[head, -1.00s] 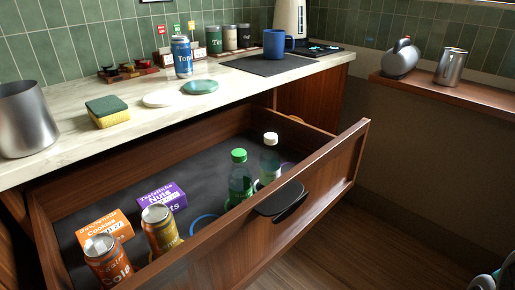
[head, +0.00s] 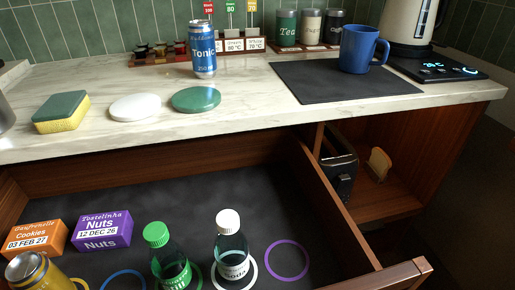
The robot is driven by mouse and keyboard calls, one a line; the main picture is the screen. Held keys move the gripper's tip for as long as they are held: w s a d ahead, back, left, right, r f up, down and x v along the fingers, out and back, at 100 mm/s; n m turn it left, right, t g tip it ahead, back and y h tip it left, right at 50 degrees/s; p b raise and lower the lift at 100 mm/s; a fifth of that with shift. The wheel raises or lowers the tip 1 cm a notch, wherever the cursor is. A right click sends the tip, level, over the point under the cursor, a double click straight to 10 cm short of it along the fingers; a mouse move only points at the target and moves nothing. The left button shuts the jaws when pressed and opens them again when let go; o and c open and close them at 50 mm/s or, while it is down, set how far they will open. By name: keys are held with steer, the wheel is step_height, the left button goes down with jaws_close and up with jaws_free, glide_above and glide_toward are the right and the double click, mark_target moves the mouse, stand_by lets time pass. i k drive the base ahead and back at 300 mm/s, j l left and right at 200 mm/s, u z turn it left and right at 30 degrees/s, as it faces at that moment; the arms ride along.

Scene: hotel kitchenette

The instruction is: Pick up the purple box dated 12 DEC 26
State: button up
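The purple box (head: 102,230) labelled "Nuts" and "12 DEC 26" lies in the open drawer (head: 190,190), at its left side. It sits just right of an orange box (head: 37,239) labelled "Cookies" and "03 FEB 27". The purple box's top and front face are visible and nothing covers it. My gripper is not in view now.
A yellow can (head: 30,272) stands in front of the boxes. A green bottle (head: 168,262) and a white-capped bottle (head: 231,250) stand right of the purple box. A blue ring (head: 123,274) and purple ring (head: 287,262) mark the drawer floor. The counter (head: 250,104) overhangs behind.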

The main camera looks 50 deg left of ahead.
mark_target(101, 231)
steer(key=i+j+u, duration=0.1)
steer(key=i+u, duration=0.2)
steer(key=u, duration=0.2)
steer(key=i+u, duration=0.3)
steer(key=u, duration=0.2)
steer(key=i+l+u, duration=0.2)
steer(key=u, duration=0.3)
steer(key=i+l+u, duration=0.25)
steer(key=u, duration=0.2)
steer(key=i, duration=0.05)
